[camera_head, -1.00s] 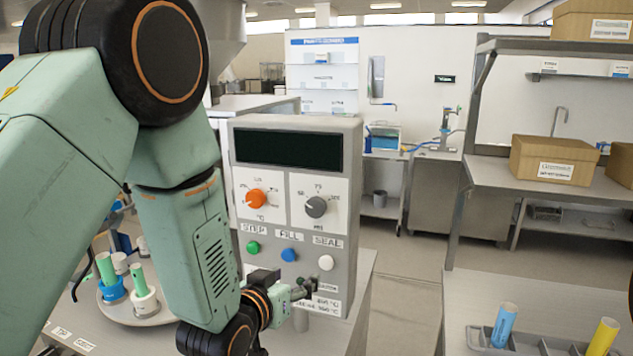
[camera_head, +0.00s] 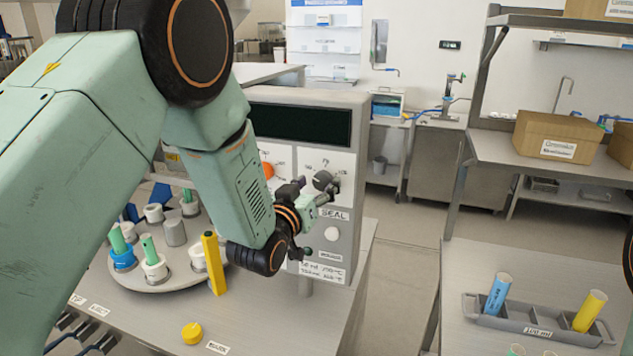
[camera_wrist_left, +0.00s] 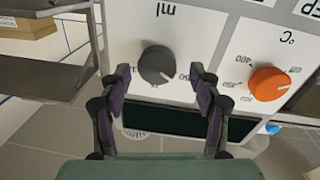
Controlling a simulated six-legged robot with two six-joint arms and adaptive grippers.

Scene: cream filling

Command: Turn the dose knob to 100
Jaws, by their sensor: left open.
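The dose knob (camera_head: 323,180) is the grey round knob on the right half of the machine's white panel. My left gripper (camera_head: 317,189) is in front of the knob. In the wrist view its two fingers (camera_wrist_left: 160,82) are open, one on each side of the knob, with gaps visible, so it is not gripped. One finger partly covers the scale. My right gripper is not in view.
An orange knob (camera_wrist_left: 269,84) marked °C sits beside the dose knob. The dark display (camera_head: 300,124) is above and the white SEAL button (camera_head: 332,234) below.

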